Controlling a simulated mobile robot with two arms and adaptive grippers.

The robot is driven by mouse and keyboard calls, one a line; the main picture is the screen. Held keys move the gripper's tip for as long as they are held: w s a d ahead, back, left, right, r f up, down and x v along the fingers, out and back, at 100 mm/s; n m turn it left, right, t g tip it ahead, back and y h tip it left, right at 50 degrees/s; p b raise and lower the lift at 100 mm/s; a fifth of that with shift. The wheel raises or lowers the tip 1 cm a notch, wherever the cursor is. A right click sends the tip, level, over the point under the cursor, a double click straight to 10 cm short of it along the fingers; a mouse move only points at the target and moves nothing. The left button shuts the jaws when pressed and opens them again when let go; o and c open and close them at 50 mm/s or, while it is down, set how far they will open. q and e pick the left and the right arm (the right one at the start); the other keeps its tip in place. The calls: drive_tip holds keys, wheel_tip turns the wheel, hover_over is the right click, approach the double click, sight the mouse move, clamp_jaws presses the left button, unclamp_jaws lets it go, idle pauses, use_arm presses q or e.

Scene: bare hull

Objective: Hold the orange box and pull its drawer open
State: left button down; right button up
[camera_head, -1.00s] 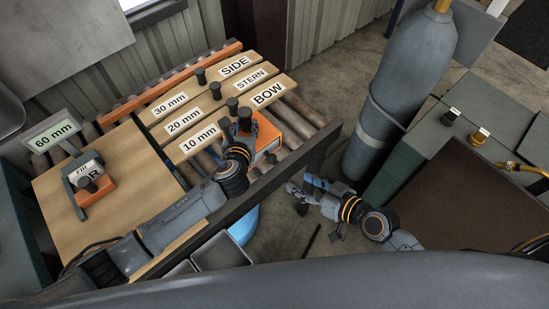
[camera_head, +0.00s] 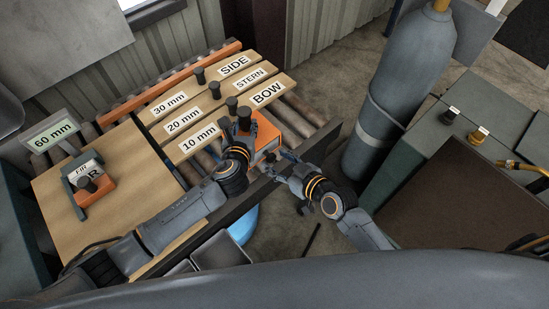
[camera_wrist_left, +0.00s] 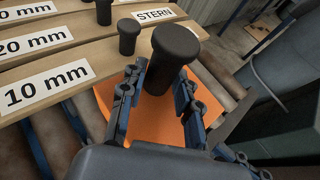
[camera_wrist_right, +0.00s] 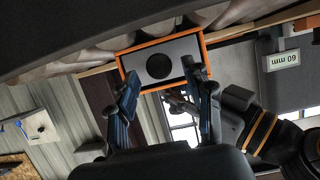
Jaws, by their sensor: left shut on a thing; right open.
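The orange box (camera_head: 268,134) sits on the roller rack near its front right corner. Its top is orange in the left wrist view (camera_wrist_left: 108,100), with a black knob (camera_wrist_left: 174,52) standing up from it. My left gripper (camera_head: 243,128) is shut on that knob, one finger on each side. In the right wrist view, the box's orange rim (camera_wrist_right: 203,45) frames a grey drawer front (camera_wrist_right: 185,47) with a dark round knob (camera_wrist_right: 160,66). My right gripper (camera_head: 279,162) is open in front of the drawer face, its fingers apart on either side of the knob's line.
Labelled planks (camera_head: 205,90) with black knobs lie behind and left of the box. A wooden board (camera_head: 125,175) carries another orange piece (camera_head: 97,190). A grey gas cylinder (camera_head: 403,90) stands to the right. Bare floor (camera_head: 335,90) lies between rack and cylinder.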

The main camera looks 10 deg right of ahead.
drive_tip(key=shift+x, duration=0.9)
drive_tip(key=shift+c, duration=0.4)
clamp_jaws()
drive_tip(key=s+d, duration=0.4)
drive_tip(key=s, duration=0.2)
drive_tip(key=shift+s+d, duration=0.25)
drive_tip(key=shift+s, duration=0.15)
drive_tip(key=shift+o, duration=0.4)
unclamp_jaws()
